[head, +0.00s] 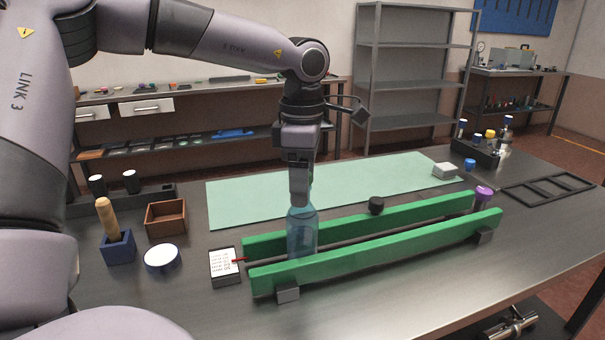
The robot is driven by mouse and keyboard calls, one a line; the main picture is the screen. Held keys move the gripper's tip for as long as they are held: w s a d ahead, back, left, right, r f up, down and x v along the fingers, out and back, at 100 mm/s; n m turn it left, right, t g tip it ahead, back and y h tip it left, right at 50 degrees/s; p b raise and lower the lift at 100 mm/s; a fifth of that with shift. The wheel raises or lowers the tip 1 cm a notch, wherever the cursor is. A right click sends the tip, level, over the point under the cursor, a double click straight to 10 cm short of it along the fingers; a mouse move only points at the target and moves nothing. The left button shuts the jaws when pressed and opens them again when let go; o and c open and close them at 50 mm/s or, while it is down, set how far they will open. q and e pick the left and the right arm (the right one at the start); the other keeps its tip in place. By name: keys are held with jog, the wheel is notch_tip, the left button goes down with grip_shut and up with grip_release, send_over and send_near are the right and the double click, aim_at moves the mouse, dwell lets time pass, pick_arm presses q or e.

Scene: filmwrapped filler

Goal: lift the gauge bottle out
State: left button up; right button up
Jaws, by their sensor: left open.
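The gauge bottle (302,238), a translucent blue bottle, stands upright between two long green rails (375,251) near their left end. The front rail hides its lower part. My left gripper (300,203) points straight down at the top of the bottle, with its fingers at the bottle's neck. The gripper is open, and its fingers overlap the neck in this view, so I cannot tell whether they touch it. My right gripper is out of view.
A white label card (224,266) lies left of the rails. A white-topped round jar (162,257), a blue block with a wooden handle (118,247) and a wooden box (166,218) stand further left. A green mat (240,200) lies behind. A black frame (548,187) lies right.

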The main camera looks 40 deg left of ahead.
pick_arm(q)
grip_shut()
jog(key=shift+r+p, duration=0.9)
jog(key=shift+r, duration=0.3)
dwell(0.5)
jog(key=shift+r+p, duration=2.2)
jog(key=shift+r, duration=0.65)
jog(key=shift+r+p, duration=0.65)
jog(key=shift+r, duration=0.8)
notch_tip(320, 180, up, 9)
jog(key=shift+f, duration=0.1)
